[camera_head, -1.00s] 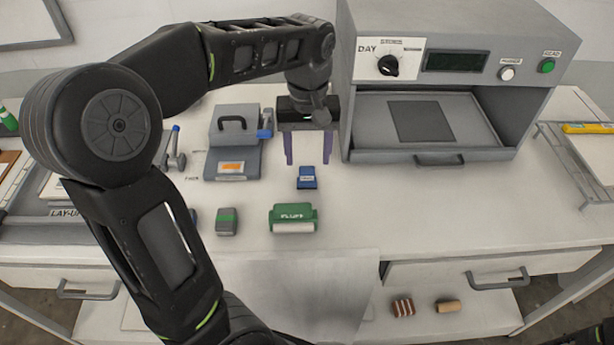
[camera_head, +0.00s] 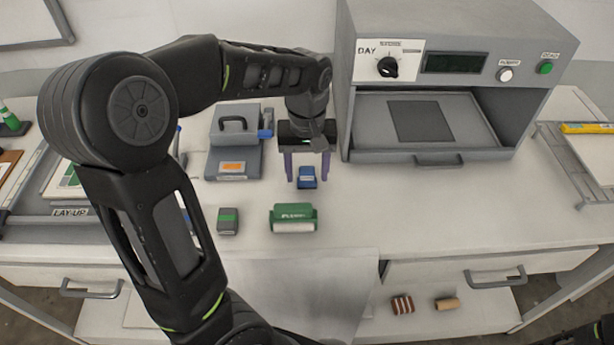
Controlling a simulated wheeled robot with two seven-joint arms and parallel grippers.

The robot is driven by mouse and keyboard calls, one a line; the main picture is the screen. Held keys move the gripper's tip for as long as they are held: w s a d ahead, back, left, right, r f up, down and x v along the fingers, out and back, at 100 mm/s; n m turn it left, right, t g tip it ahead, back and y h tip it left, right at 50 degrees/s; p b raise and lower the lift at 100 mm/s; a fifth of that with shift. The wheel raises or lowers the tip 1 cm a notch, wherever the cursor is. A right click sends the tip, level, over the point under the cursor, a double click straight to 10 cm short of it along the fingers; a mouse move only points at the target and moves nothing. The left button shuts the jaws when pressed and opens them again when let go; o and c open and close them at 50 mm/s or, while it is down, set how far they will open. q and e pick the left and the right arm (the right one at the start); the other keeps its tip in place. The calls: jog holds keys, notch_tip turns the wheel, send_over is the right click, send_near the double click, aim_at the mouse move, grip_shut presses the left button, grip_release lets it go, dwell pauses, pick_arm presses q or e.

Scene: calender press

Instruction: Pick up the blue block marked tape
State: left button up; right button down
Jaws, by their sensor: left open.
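The blue block (camera_head: 307,178) stands on the white worktop, left of the grey machine's front; its marking is too small to read. My left gripper (camera_head: 307,177) points down over it, open. One purple finger shows on each side of the blue block, the left one slightly apart from it. I cannot tell whether the right finger touches it. My right gripper is not clearly in view; only a dark piece of my right arm shows at the bottom right corner.
A green roller-like block (camera_head: 293,218) and a grey block with a green band (camera_head: 228,221) stand nearer the front edge. A grey press (camera_head: 233,160) with a handle is to the left. The grey machine (camera_head: 437,155) with dial and display is to the right.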

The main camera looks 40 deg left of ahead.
pick_arm(q)
jog(key=shift+c, duration=0.3)
grip_shut()
dwell(0.3)
